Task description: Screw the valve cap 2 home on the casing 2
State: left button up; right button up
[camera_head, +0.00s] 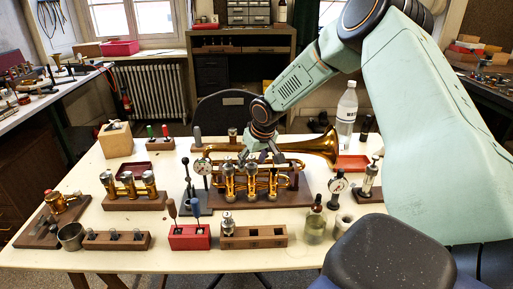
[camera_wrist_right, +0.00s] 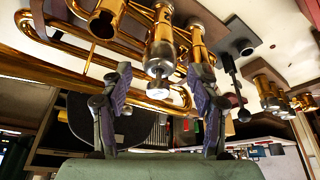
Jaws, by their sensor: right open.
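The brass horn (camera_head: 322,147) lies on a stand in the middle of the table, with several upright valve casings. The middle one, which looks like casing 2 (camera_head: 251,181), is just below my right gripper (camera_head: 262,157). I cannot tell how far the cap is seated. My left gripper is out of view.
A dial gauge (camera_head: 203,167) stands close left of the horn, and another gauge (camera_head: 338,185) to its right. In front are a red tool block (camera_head: 190,238), a wooden block (camera_head: 268,237) and a glass bottle (camera_head: 315,225).

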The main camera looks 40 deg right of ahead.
jog(key=d+v, duration=0.1)
jog(key=v, duration=0.9)
jog(key=shift+s+a+r, duration=0.3)
jog(key=shift+s+a, duration=0.05)
jog(key=shift+a, duration=0.15)
